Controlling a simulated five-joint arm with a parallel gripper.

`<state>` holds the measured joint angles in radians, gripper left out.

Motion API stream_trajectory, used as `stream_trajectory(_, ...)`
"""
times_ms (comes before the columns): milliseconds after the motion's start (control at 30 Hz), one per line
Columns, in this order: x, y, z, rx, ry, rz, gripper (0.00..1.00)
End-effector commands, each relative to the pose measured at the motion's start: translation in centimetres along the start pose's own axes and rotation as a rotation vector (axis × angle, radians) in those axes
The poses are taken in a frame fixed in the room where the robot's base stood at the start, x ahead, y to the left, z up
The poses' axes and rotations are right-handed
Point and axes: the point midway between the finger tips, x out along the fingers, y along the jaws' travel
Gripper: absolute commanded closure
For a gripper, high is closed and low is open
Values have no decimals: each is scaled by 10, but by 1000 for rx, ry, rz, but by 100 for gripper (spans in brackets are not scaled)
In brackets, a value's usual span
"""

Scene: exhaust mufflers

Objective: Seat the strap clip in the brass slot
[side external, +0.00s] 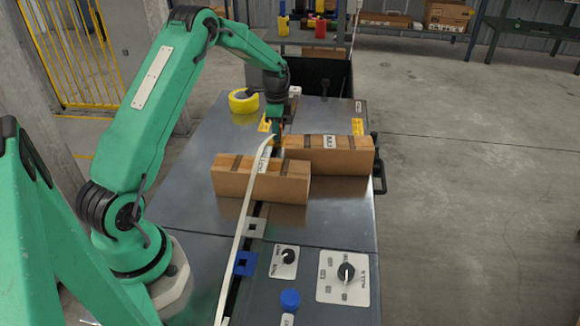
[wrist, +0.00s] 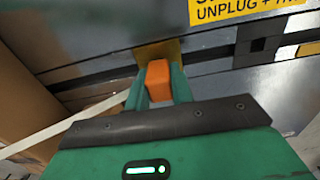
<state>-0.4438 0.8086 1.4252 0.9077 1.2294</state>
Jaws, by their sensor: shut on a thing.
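My gripper (wrist: 158,85) is shut on an orange clip (wrist: 158,76), which sits between its two green fingers in the wrist view. A brass plate (wrist: 145,52) lies just beyond the clip, and the clip's far end overlaps it in the picture. I cannot tell whether the clip touches it or is inside the slot; the opening is hidden. In the side view my gripper (side external: 277,134) is low over the metal bench, behind a cardboard box. The pale strap (side external: 247,196) runs from near the gripper over that box towards the front. It also shows in the wrist view (wrist: 72,128).
Two cardboard boxes (side external: 258,182) (side external: 340,160) stand close to the gripper. A grey slot piece (side external: 256,224) and a blue one (side external: 245,264) lie along the bench's dark groove. Yellow tape (side external: 243,101) lies behind. Knob panels (side external: 345,277) are at front right.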

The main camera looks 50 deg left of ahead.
Motion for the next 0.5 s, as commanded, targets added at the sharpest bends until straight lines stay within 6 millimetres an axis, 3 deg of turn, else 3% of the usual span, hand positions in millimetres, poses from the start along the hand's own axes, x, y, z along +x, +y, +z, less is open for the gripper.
stream_trajectory(500, 6, 0, 0, 0, 0, 1, 97)
